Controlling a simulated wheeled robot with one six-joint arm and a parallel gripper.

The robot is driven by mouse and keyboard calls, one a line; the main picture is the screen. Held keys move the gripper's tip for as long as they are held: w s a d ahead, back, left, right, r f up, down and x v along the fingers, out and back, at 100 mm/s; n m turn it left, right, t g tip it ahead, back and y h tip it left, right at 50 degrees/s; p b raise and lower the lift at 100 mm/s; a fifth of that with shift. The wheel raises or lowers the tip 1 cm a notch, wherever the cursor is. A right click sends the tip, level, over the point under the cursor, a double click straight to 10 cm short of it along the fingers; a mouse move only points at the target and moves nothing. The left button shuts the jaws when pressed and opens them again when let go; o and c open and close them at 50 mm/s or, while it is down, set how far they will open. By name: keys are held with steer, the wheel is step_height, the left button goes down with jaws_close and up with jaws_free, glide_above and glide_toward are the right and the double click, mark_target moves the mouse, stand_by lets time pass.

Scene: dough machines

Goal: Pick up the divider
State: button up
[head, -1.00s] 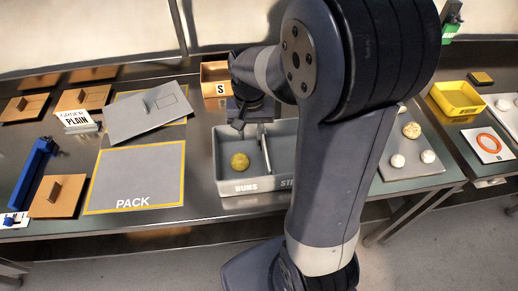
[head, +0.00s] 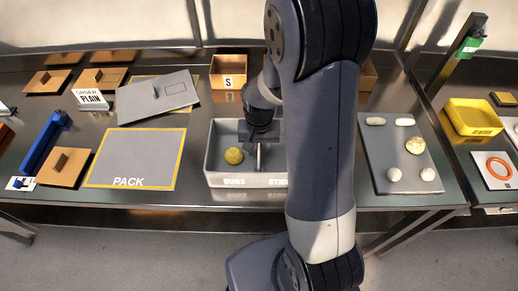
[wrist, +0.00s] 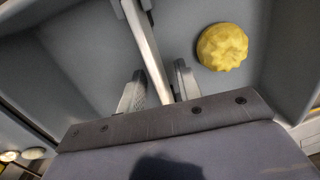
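The divider (head: 259,162) is a thin grey upright wall inside the grey two-part tray (head: 215,180), which is lettered BUNS at the left. My gripper (head: 259,142) is low over the divider. In the wrist view the divider (wrist: 147,50) runs between the two fingers of my gripper (wrist: 160,88). The fingers stand apart on either side of it, with a gap visible, so the gripper looks open. A yellow lumpy ball (head: 234,155) lies in the BUNS compartment, and it also shows in the wrist view (wrist: 222,46). My arm hides the tray's right part.
A grey mat marked PACK (head: 135,160) lies left of the tray, with a grey lid (head: 158,97) behind it. A box marked S (head: 229,70) stands behind the tray. A board (head: 385,150) with several dough pieces lies at the right.

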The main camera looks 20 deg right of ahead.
steer(key=shift+f, duration=0.75)
jaws_close()
